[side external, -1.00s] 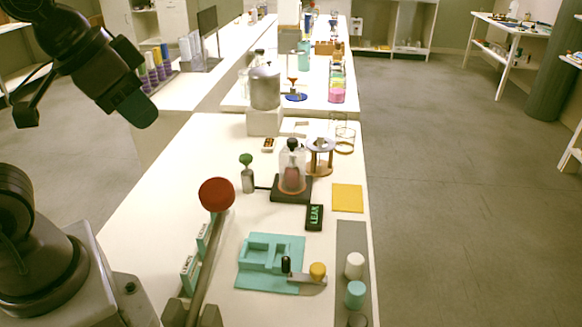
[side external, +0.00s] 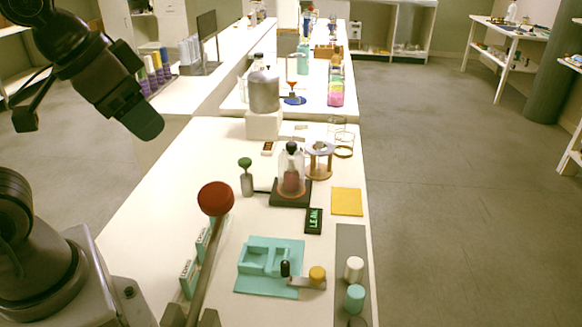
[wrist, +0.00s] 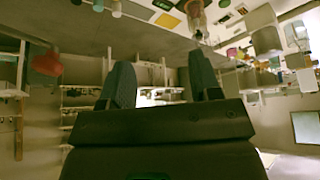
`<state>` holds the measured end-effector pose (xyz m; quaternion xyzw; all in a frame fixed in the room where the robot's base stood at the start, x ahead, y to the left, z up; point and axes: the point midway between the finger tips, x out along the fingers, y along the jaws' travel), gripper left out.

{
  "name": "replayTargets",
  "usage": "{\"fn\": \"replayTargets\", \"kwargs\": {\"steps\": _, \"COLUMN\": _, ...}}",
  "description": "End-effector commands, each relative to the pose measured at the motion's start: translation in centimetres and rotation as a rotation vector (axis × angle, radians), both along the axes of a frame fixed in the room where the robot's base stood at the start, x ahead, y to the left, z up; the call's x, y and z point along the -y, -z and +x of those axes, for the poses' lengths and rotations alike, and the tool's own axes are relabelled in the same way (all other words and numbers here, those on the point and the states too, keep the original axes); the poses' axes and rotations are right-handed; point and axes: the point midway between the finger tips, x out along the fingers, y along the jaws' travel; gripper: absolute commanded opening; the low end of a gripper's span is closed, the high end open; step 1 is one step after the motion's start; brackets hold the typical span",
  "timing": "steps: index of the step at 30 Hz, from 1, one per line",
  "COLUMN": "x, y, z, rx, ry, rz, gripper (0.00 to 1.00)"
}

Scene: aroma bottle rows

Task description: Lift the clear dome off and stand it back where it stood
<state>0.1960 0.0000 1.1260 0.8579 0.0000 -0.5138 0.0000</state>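The clear dome (side external: 291,168) stands upright on a dark square base (side external: 290,199) in the middle of the table. It has a black knob (side external: 291,148) on top and a reddish-brown thing (side external: 291,184) inside it. My gripper (side external: 150,128) is high above the table's left side, up and left of the dome and well apart from it. In the wrist view the two fingers of my gripper (wrist: 161,80) are spread with nothing between them. That view is upside down, and the dome (wrist: 196,14) seems to show at its top edge.
A green-topped post (side external: 246,175) stands left of the dome, and a wooden round stand (side external: 319,160) stands behind right. A black sign reading LEAK (side external: 313,221), a yellow pad (side external: 346,201) and a teal tray (side external: 250,283) lie nearer.

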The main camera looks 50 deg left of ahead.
Motion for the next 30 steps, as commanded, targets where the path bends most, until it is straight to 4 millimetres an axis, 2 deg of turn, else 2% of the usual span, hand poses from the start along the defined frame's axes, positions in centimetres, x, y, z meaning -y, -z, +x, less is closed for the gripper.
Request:
{"fn": "replayTargets", "kwargs": {"steps": 1, "x": 0.0, "y": 0.0, "z": 0.0, "rx": 0.000, "ry": 0.000, "rz": 0.000, "gripper": 0.69}}
{"fn": "replayTargets", "kwargs": {"steps": 5, "x": 0.0, "y": 0.0, "z": 0.0, "rx": 0.000, "ry": 0.000, "rz": 0.000, "gripper": 0.99}}
{"fn": "replayTargets", "kwargs": {"steps": 12, "x": -0.1, "y": 0.1, "z": 0.0, "rx": -0.004, "ry": -0.004, "rz": 0.000, "gripper": 1.00}}
{"fn": "replayTargets", "kwargs": {"steps": 17, "x": -0.5, "y": 1.8, "z": 0.8, "rx": -0.101, "ry": -0.024, "rz": 0.000, "gripper": 1.00}}
{"fn": "replayTargets", "kwargs": {"steps": 20, "x": -1.0, "y": 2.3, "z": 3.1, "rx": -0.171, "ry": -0.043, "rz": -0.002, "gripper": 1.00}}
{"fn": "replayTargets", "kwargs": {"steps": 23, "x": -1.7, "y": 2.5, "z": 6.3, "rx": -0.236, "ry": -0.043, "rz": 0.004, "gripper": 1.00}}
{"fn": "replayTargets", "kwargs": {"steps": 30, "x": -3.9, "y": 4.4, "z": 15.1, "rx": -0.370, "ry": 0.109, "rz": 0.054, "gripper": 1.00}}
